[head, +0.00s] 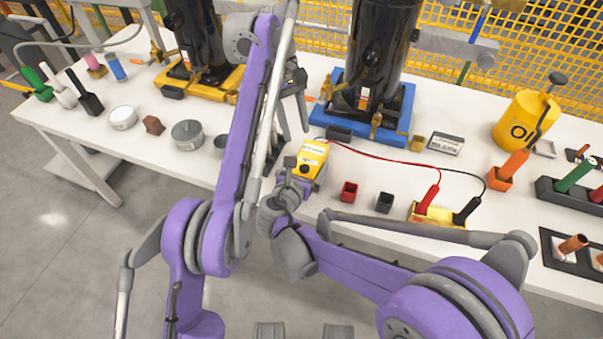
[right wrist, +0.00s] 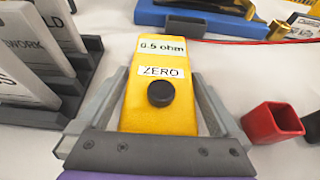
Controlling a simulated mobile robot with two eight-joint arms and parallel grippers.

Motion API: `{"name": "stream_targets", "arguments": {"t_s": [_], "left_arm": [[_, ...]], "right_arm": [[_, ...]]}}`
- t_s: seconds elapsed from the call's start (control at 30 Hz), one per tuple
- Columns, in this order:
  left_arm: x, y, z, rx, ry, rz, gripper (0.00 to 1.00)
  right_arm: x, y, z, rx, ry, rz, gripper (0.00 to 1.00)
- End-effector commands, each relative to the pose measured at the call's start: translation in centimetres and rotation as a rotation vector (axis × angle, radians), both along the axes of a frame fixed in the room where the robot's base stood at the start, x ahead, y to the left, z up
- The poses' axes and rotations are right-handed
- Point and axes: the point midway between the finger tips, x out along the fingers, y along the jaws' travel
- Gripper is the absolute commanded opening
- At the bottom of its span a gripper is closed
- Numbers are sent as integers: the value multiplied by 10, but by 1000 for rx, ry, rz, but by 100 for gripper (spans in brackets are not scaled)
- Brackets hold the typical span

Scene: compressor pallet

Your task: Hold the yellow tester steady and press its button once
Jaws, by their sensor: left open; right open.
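The yellow tester (head: 313,158) lies near the front of the white table. In the right wrist view the tester (right wrist: 150,118) shows a round black button, a "ZERO" label and a "0.5 ohm" label. My right gripper (head: 294,182) is at its near end. In the right wrist view, the right gripper's fingers (right wrist: 160,88) are open, one along each side of the tester; whether either touches it I cannot tell. My left gripper (head: 293,116) is open and empty, above and behind the tester, with its fingers pointing down.
Red and black leads run to a yellow block (head: 424,217) with two probes. A red holder (head: 349,191) and a black holder (head: 384,203) stand right of the tester. Black racks with cards (right wrist: 85,60) stand left. Behind is a blue base (head: 398,136) bearing a black compressor (head: 372,50).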

Motion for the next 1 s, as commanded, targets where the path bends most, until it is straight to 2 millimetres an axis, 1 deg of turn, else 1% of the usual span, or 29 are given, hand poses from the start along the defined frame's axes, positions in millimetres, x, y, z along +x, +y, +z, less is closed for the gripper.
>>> {"name": "stream_targets", "arguments": {"t_s": [0.03,0.1,0.2,0.47,0.5,0.57,0.7,0.87,0.9,1.0], "left_arm": [[0,0,0,0,0,0,50],[0,0,0,0,0,0,50],[0,0,0,0,0,0,50],[0,0,0,0,0,0,50],[0,0,0,0,0,0,50],[0,0,0,0,0,0,50],[0,0,0,0,0,0,50],[0,0,0,0,0,0,50],[0,0,0,0,0,0,50],[0,0,0,0,0,0,50]], "right_arm": [[6,-2,-2,0,0,-2,100],[10,-4,-5,0,0,-2,100],[15,-5,-6,1,0,0,100],[16,-5,-7,1,0,0,100],[16,-5,-7,1,0,0,98],[16,-5,-7,1,0,0,87],[15,-5,-7,1,0,0,62],[15,-5,-7,1,0,0,33],[15,-5,-7,1,0,0,26],[15,-5,-7,1,0,0,10]]}}
